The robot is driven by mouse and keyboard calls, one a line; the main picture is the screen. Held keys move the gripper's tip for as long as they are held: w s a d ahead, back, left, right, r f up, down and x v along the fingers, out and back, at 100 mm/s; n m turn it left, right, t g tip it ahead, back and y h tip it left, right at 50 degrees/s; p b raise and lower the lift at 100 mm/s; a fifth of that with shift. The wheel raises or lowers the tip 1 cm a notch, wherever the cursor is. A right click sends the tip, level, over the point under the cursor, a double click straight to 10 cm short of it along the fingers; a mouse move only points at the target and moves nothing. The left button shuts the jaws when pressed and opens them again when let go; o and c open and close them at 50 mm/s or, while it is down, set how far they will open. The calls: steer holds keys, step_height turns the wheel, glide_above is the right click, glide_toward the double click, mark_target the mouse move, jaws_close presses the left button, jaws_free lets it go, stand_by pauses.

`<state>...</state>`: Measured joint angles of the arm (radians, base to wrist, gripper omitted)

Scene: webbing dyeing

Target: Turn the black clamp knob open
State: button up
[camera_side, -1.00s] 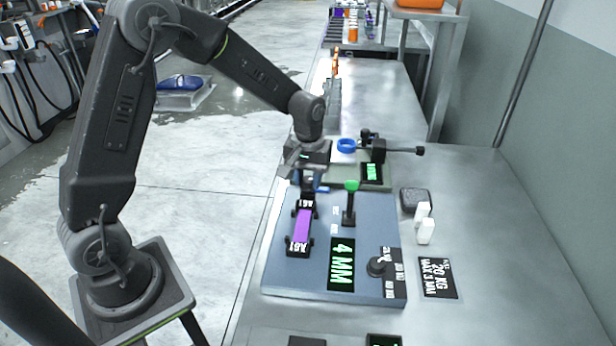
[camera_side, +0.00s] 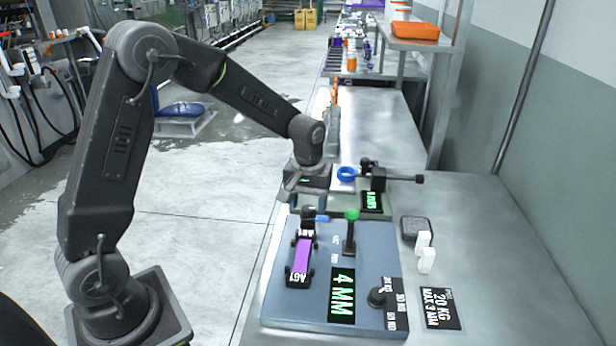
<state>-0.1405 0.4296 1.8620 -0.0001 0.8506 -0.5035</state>
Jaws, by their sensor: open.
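A blue-grey plate (camera_side: 275,310) lies on the steel bench and carries a purple webbing strip (camera_side: 302,257) between black end clamps. A black round knob (camera_side: 308,212), which looks like the clamp knob, stands at the strip's far end. My gripper (camera_side: 303,200) is open and points down just above and behind this knob. I cannot tell whether a finger touches the knob. The small blue part (camera_side: 321,217) lies just right of the knob. The fingertips are small and partly merge with the dark parts there.
A green-topped black lever (camera_side: 351,228) stands right of the knob. A black dial (camera_side: 378,296) sits at the plate's near right. Behind is a device with a blue ring (camera_side: 346,174) and black rod.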

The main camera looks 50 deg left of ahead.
mark_target(308, 208)
step_height(308, 208, up, 12)
steer(key=shift+r, duration=0.25)
stand_by(0.3)
steer(key=s+d+r+m+t, duration=0.1)
steer(key=s+d+m+t, duration=0.1)
steer(key=s, duration=0.9)
steer(key=s+d+r+m+t, duration=0.2)
steer(key=s+d+m+t, duration=0.1)
steer(key=s, duration=0.7)
steer(key=shift+s+d+m+t, duration=0.35)
steer(key=shift+d+m, duration=0.1)
steer(key=shift+m, duration=0.75)
